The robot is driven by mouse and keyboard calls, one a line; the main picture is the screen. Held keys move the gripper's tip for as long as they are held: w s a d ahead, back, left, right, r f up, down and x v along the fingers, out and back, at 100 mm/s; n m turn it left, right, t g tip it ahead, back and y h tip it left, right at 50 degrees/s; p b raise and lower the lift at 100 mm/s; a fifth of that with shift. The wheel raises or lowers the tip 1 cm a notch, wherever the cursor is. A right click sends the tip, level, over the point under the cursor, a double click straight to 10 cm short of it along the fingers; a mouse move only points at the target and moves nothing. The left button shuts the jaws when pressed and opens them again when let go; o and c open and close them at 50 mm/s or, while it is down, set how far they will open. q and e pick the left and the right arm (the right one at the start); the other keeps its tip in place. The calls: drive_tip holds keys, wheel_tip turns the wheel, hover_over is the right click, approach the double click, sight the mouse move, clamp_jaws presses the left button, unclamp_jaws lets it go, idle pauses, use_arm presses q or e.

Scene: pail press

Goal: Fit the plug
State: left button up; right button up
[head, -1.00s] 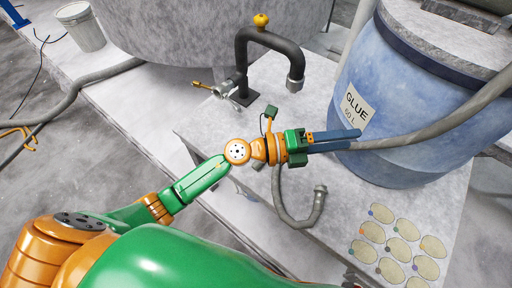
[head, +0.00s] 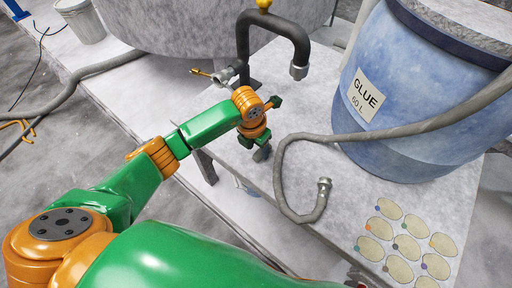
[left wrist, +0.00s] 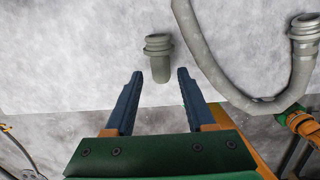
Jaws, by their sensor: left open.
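My left gripper (head: 262,152) points down over the bench near its front edge, left of the hose. In the left wrist view its two blue fingers (left wrist: 160,75) are apart. A small grey-green ribbed plug (left wrist: 158,58) lies ahead of them, its near end between the fingertips in the picture, with a gap on each side. I cannot tell how far below the tips it is. In the head view the gripper seems to hide the plug. The dark bent pipe (head: 243,45) stands behind the gripper, with a grey open-looking end (head: 298,72). My right gripper is not seen.
Oval patches (head: 408,247) mark the bench's right front. Bench between hose and patches is clear.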

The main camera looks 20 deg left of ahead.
sight(258, 154)
use_arm(q)
wheel_tip(258, 154, down, 4)
drive_tip(key=shift+w+d+r+b, duration=0.15)
drive_tip(key=shift+r+b, duration=0.1)
drive_tip(key=shift+b, duration=0.95)
drive_tip(key=shift+r+p, duration=0.4)
drive_tip(key=c, duration=0.3)
clamp_jaws()
wheel_tip(258, 154, up, 5)
drive_tip(key=p, duration=0.4)
drive_tip(key=shift+r, duration=0.2)
drive_tip(key=shift+f, duration=0.15)
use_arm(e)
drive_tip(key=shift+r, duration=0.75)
